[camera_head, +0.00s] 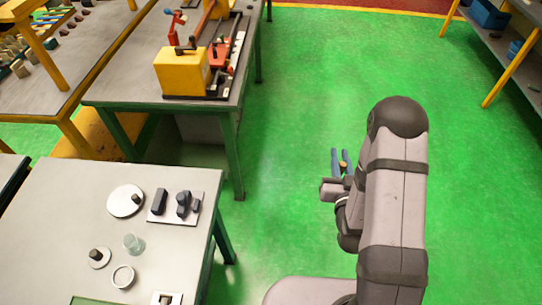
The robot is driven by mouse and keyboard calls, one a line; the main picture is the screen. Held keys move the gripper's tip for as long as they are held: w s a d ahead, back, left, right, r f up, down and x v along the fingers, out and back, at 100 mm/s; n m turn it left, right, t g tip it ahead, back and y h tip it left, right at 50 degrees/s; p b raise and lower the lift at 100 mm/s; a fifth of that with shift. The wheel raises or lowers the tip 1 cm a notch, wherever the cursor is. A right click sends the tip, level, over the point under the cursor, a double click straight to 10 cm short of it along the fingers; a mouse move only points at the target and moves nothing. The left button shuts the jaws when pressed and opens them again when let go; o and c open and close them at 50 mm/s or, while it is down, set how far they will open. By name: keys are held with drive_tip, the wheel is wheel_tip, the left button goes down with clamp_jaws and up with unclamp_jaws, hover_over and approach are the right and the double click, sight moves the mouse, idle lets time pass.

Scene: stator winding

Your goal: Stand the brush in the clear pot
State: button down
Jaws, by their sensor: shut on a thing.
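The clear pot (134,244) stands upright on the grey table at the lower left. It is a small see-through glass and looks empty. My gripper (341,158) is over the green floor, well to the right of that table and apart from the pot. Its two blue fingers are shut on a small brownish thing (343,166), which I take to be the brush. Most of it is hidden, so I cannot tell its tilt or which end shows.
Around the pot on the grey table (60,215) are a round light disc (125,201), a plate with dark parts (183,204), a small disc with a dark knob (99,257) and a ring (123,277). A second table behind bears a yellow block (181,72). Floor between is clear.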

drive_tip(key=s+a+r+n+g+y, duration=0.15)
drive_tip(key=a+n+y, duration=0.3)
drive_tip(key=a, duration=0.85)
drive_tip(key=s+a+r+n+g+y, duration=0.15)
drive_tip(key=a+n+y, duration=0.35)
drive_tip(key=a, duration=0.7)
drive_tip(key=s+a+r+n+g+y, duration=0.1)
drive_tip(key=s+a, duration=0.6)
drive_tip(key=a, duration=0.4)
drive_tip(key=s+a+r+n+g+y, duration=0.1)
drive_tip(key=s+a+r+g+y, duration=0.1)
drive_tip(key=s+a, duration=0.5)
drive_tip(key=s+a+r+n+g+y+p, duration=0.1)
drive_tip(key=s+a, duration=0.6)
drive_tip(key=a, duration=1)
drive_tip(key=shift+r+g+y, duration=0.3)
drive_tip(key=shift+y, duration=0.35)
drive_tip(key=shift+f+b, duration=1)
drive_tip(key=shift+f, duration=1)
